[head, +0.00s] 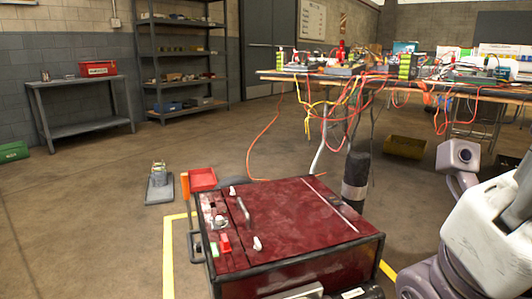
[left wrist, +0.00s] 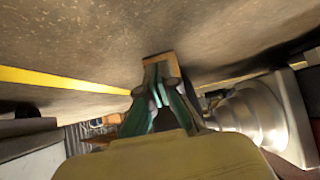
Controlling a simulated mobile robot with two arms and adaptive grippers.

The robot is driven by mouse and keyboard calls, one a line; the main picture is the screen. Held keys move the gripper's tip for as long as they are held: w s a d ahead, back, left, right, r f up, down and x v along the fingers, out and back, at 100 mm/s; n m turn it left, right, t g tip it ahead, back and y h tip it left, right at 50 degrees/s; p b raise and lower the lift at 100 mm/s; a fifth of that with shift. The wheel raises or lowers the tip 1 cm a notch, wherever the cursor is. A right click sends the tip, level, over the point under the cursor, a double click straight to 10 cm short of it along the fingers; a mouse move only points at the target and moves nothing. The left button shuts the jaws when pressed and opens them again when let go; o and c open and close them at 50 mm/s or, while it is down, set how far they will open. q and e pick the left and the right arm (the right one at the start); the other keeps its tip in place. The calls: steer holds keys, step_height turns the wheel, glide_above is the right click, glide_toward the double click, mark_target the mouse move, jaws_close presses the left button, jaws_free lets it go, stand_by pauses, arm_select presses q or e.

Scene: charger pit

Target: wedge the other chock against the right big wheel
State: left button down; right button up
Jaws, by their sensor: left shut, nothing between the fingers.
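In the left wrist view my left gripper (left wrist: 159,88) has its green fingers shut and empty. A tan-brown block (left wrist: 161,60), which looks like a chock, lies on the floor just beyond the fingertips. I cannot tell whether the fingers touch it. In the head view the dark red wheeled cabinet (head: 290,225) stands at the front, with a handle and small controls on top. Its big wheels are not clearly visible. My left gripper is outside the head view. My right arm comes in at the right edge, but its gripper is not in view.
Yellow floor tape (head: 168,255) runs around the cabinet. A cluttered workbench (head: 400,78) with hanging cables stands behind. The floor at left is open.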

arm_select(q)
steer(key=shift+w+d, duration=0.2)
steer(key=shift+d, duration=0.35)
steer(key=shift+a+f+p+v, duration=0.15)
steer(key=shift+p+v, duration=0.1)
steer(key=shift+v, duration=0.7)
steer(key=shift+a+f+p+v, duration=0.1)
steer(key=shift+p+v, duration=0.1)
steer(key=shift+v, duration=0.8)
steer(key=shift+a+f+p+v, duration=0.15)
steer(key=shift+p+v, duration=0.1)
steer(key=shift+v, duration=0.7)
steer(key=shift+s, duration=0.1)
